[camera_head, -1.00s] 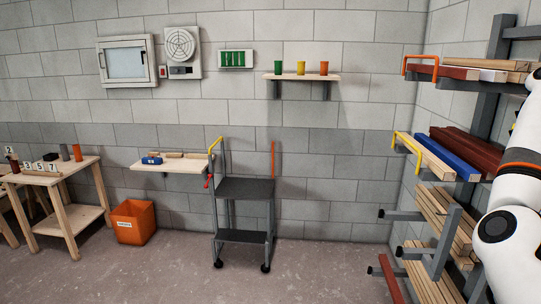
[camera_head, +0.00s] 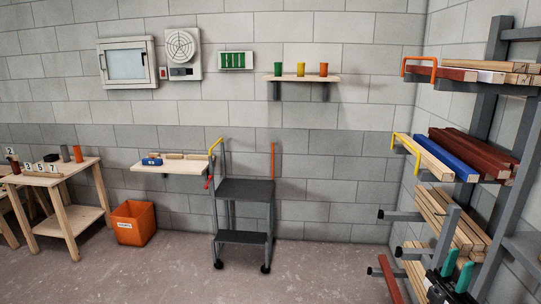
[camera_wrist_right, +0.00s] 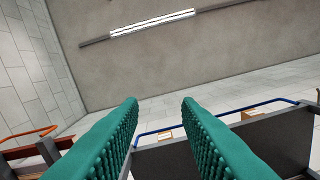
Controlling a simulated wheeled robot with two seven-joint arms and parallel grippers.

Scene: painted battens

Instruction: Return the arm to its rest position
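My right gripper (camera_head: 457,269) shows at the bottom right of the head view, in front of the lower part of the batten rack (camera_head: 490,105). Its two green ribbed fingers point up. In the right wrist view the fingers (camera_wrist_right: 160,103) stand apart with nothing between them, so it is open and empty. The wrist camera looks up past the fingers to the ceiling and a long lamp (camera_wrist_right: 152,22). My left gripper is in neither view.
The rack holds painted and bare battens, including a blue batten (camera_head: 454,158) and dark red ones (camera_head: 482,150). A grey step trolley (camera_head: 245,190), an orange bin (camera_head: 133,223) and a wooden table (camera_head: 50,178) stand along the wall. The middle floor is clear.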

